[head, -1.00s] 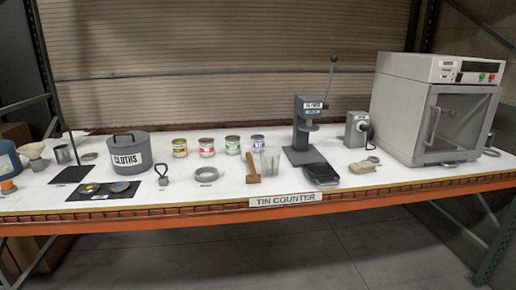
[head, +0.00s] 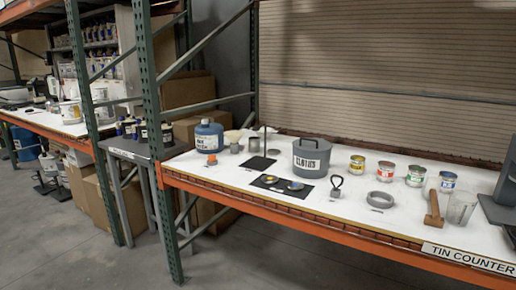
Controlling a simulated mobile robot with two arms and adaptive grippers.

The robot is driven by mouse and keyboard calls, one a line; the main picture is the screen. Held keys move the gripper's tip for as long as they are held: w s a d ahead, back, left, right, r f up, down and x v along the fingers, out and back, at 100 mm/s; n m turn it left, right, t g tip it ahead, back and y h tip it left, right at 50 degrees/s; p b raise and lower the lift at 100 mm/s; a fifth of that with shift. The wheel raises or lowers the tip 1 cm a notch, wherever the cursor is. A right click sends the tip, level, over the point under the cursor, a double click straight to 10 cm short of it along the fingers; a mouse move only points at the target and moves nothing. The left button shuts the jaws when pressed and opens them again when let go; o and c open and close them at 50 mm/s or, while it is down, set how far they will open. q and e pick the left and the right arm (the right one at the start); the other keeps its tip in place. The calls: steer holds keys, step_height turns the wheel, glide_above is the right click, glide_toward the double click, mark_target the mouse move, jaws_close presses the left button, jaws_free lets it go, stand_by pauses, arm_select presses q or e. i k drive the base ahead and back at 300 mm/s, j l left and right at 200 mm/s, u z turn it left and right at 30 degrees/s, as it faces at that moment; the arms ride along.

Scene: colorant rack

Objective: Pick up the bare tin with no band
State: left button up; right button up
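A plain grey tin (head: 254,145) with no coloured band visible stands on the white counter in the head view, between the blue jug and the grey CLOTHS pot. It is small in the picture. Several tins with coloured bands stand in a row to the right: a yellow one (head: 357,164), a red one (head: 387,171), a green one (head: 416,176) and a blue one (head: 447,181). Neither of my grippers shows in the head view.
The blue jug (head: 209,137), a pale funnel (head: 233,135), a thin upright rod (head: 265,135) and the CLOTHS pot (head: 311,158) stand near the grey tin. A green rack post (head: 152,140) rises at the counter's left end. Open floor lies in front.

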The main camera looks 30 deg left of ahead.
mark_target(254, 142)
steer(key=i+j+u, duration=0.3)
steer(key=i+j, duration=0.65)
steer(key=j, duration=0.15)
